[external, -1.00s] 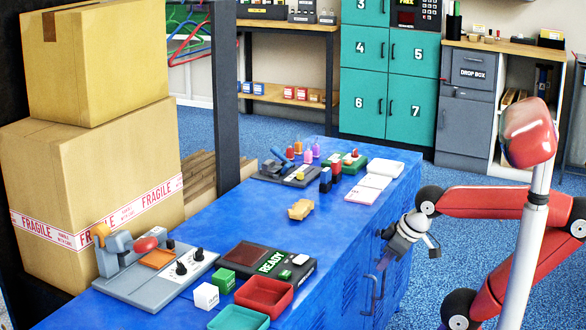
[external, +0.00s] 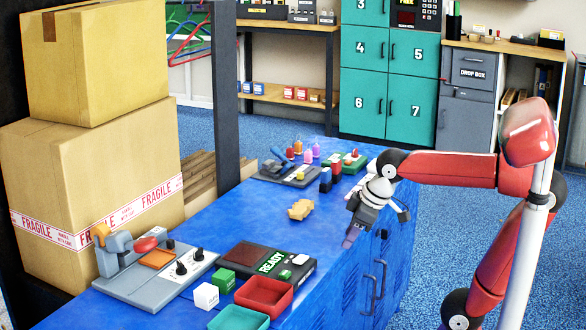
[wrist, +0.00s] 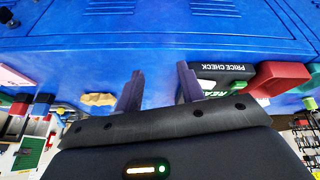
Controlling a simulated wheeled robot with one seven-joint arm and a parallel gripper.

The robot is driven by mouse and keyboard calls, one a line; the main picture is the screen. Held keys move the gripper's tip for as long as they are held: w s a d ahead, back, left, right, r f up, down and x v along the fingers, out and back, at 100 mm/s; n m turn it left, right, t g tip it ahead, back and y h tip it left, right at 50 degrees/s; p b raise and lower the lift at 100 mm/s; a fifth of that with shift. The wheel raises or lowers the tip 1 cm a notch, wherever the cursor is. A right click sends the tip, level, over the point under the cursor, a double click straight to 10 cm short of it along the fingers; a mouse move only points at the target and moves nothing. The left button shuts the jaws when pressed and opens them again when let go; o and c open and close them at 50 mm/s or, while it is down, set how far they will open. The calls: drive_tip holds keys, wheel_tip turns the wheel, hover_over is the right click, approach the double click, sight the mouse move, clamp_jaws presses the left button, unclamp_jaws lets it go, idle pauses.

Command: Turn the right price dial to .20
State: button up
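The two black price dials sit on a grey pricing machine (external: 150,284) at the near left of the blue counter in the external view. The right dial (external: 198,254) is beside the left dial (external: 181,269); their settings are too small to read. My gripper (external: 349,238) shows by the counter's front edge, well to the right of the machine, pointing down. In the wrist view its two purple fingers (wrist: 158,88) are apart with nothing between them. The dials do not show in the wrist view.
The dark price check unit (external: 258,258), green block (external: 224,280), white cube (external: 206,295), red tray (external: 250,304) and green tray (external: 238,322) stand near the machine. A tan piece (external: 300,209) lies mid-counter. Boxes (external: 75,180) stand behind.

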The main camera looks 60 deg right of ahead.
drive_tip(key=w+a+r+n+g+y, duration=0.1)
drive_tip(key=w+a+r+n, duration=0.25)
drive_tip(key=w, duration=0.45)
drive_tip(key=w+a+r+n, duration=0.2)
drive_tip(key=w+a+r, duration=0.25)
drive_tip(key=w, duration=0.35)
drive_tip(key=n+g+y, duration=0.2)
drive_tip(key=n+y, duration=0.1)
drive_tip(key=n, duration=0.2)
approach(199, 249)
drive_tip(key=b+x, duration=0.1)
drive_tip(key=x, duration=0.7)
drive_tip(key=shift+f, duration=0.2)
